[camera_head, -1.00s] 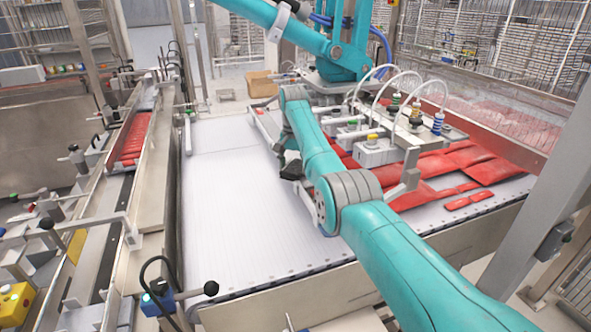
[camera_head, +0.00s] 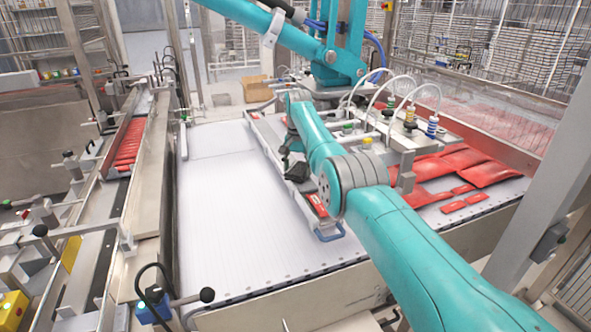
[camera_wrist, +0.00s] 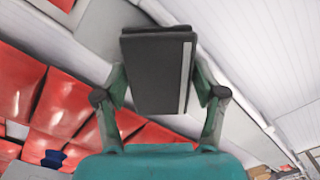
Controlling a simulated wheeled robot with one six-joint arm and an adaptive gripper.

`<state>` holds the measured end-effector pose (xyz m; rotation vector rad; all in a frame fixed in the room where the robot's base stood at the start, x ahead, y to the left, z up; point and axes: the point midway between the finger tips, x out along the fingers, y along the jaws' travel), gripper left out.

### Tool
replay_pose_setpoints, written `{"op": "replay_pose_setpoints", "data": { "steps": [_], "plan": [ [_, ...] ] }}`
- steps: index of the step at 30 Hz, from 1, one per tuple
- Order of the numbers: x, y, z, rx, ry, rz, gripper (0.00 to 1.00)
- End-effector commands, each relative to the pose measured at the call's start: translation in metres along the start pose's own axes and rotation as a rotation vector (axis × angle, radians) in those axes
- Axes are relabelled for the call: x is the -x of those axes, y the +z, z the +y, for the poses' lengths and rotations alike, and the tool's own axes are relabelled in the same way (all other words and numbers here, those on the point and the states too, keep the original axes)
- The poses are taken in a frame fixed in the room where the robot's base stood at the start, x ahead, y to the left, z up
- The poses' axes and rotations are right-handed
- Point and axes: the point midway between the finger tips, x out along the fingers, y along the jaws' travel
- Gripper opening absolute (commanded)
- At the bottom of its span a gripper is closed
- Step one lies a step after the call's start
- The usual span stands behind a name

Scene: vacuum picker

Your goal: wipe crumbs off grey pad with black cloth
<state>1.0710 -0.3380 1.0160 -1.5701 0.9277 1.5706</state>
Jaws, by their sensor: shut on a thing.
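My gripper (camera_wrist: 160,95) has its two fingers on either side of a flat, dark, folded-looking piece, which I take for the black cloth (camera_wrist: 150,75). A pale strip runs along its right side. In the head view my gripper (camera_head: 293,165) is small and dark, low over or near the right part of the white belt; contact with the surface cannot be told. I cannot pick out the grey pad or any crumbs for certain.
A white ribbed belt (camera_head: 225,225) lies open left of my gripper. Red packs (camera_head: 465,160) lie to the right, beneath and beside a vacuum picker (camera_head: 345,62) with hoses. A metal rail (camera_head: 155,185) runs along the left.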

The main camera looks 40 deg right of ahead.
Motion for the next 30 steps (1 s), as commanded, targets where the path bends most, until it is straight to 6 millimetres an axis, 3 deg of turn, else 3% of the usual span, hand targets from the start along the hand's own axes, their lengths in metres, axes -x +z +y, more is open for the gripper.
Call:
{"op": "replay_pose_setpoints", "data": {
  "steps": [30],
  "plan": [
    [-0.002, 0.043, -0.043, 0.002, 0.000, -0.001, 0.42]
  ]
}}
